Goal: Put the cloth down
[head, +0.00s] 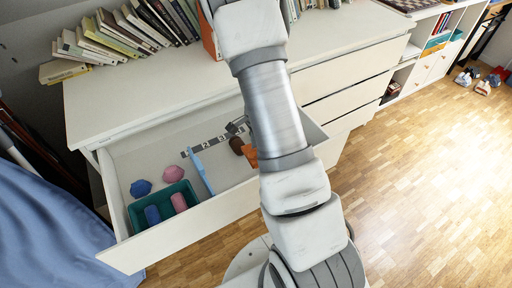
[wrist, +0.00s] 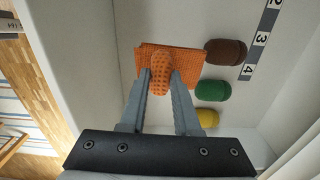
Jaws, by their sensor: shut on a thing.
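The orange cloth (wrist: 146,58) is in the wrist view, with a raised fold pinched between the two fingertips of my gripper (wrist: 160,78). My gripper is shut on this fold, and the rest of the cloth spreads out flat beyond the fingers. I cannot tell whether the cloth touches the drawer floor. In the head view, part of the orange cloth (head: 250,154) shows inside the open drawer (head: 190,223), beside my arm. My arm hides the rest of it and most of my gripper there.
A brown rounded item (wrist: 226,52) is beside the cloth, with green (wrist: 213,91) and yellow (wrist: 206,118) ones nearer my gripper. A numbered strip (wrist: 262,40) lies on the drawer floor. A teal tray (head: 135,215) and a blue bar (head: 200,171) are further left in the drawer.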

